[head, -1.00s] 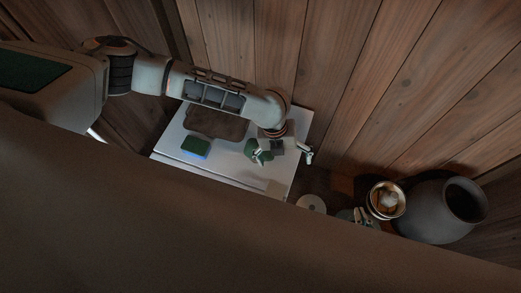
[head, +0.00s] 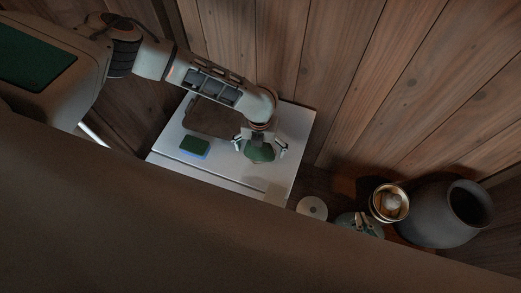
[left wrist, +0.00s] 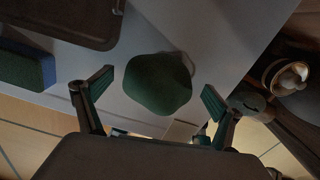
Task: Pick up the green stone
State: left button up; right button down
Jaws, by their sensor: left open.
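The green stone (head: 259,152) is a rounded dark green lump on the white table (head: 290,122). In the left wrist view the stone (left wrist: 158,83) lies in the middle, between the two fingers. My left gripper (head: 260,143) is open above the stone, one finger on each side. In the left wrist view my left gripper (left wrist: 157,86) shows a visible gap between each fingertip and the stone.
A brown tray (head: 207,117) and a green and blue sponge-like block (head: 195,147) lie on the table to the left. To the right stand a white disc (head: 312,208), a metal-rimmed bowl (head: 389,203) and a dark jar (head: 440,218). Wooden walls stand behind.

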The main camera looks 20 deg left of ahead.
pick_arm(q)
jog(key=shift+f, duration=0.5)
jog(key=shift+r, duration=0.1)
jog(key=c, duration=2)
jog(key=shift+r, duration=0.15)
